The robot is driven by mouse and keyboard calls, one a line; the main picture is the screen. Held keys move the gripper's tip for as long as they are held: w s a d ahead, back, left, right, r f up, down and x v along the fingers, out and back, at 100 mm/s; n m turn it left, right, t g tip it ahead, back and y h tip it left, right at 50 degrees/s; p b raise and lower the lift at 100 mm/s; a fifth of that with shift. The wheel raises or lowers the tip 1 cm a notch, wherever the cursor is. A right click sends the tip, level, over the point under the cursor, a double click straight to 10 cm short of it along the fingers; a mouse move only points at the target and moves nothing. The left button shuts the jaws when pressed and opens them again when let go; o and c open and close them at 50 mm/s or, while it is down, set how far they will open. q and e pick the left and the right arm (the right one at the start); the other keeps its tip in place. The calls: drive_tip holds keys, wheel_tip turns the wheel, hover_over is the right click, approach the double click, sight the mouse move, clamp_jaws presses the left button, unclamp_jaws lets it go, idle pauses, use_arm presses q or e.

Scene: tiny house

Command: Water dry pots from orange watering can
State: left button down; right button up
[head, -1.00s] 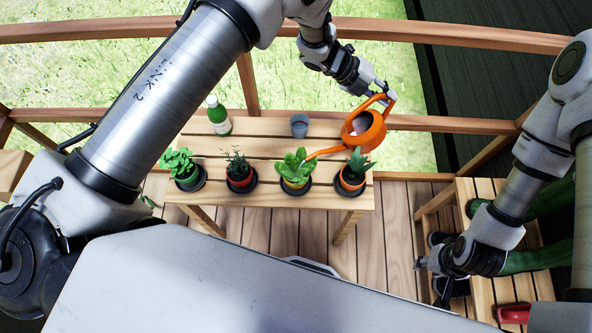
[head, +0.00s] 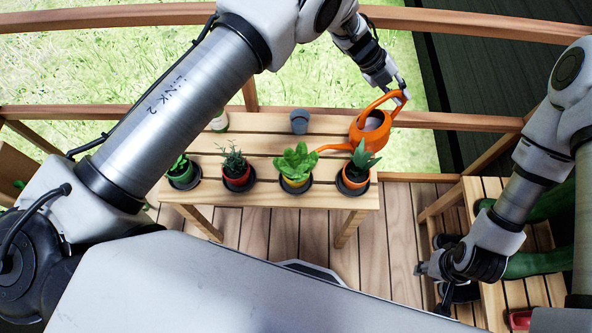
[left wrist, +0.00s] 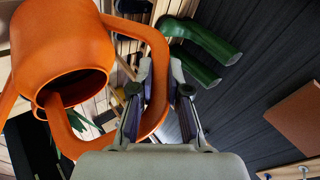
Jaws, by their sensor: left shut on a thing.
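My left gripper (head: 401,91) is shut on the handle of the orange watering can (head: 366,136). The left wrist view shows the can (left wrist: 62,35) at the left, its handle loop between my fingers (left wrist: 161,80). No water is visible. A spiky plant in an orange pot (head: 355,181) stands below the can. My right gripper (head: 431,285) is open and empty, low at the right.
A wooden rack (head: 535,288) with green boots (head: 532,263) stands at the right. A wooden railing (head: 448,123) runs behind the table.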

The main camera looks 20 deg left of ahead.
use_arm(q)
drive_tip(key=shift+w+d+f+g+y+b, duration=0.3)
drive_tip(key=shift+w+d+f+b, duration=0.25)
drive_tip(key=shift+b, duration=0.55)
drive_tip(key=w+d+f+b, duration=0.1)
drive_tip(key=b, duration=0.3)
drive_tip(key=shift+w+f+n+g+y, duration=0.1)
drive_tip(key=shift+n+g+y, duration=0.2)
drive_tip(key=shift+g, duration=0.1)
drive_tip(key=shift+w+d+b, duration=0.1)
drive_tip(key=shift+w+b, duration=0.05)
drive_tip(key=shift+b, duration=0.5)
drive_tip(key=shift+r, duration=0.2)
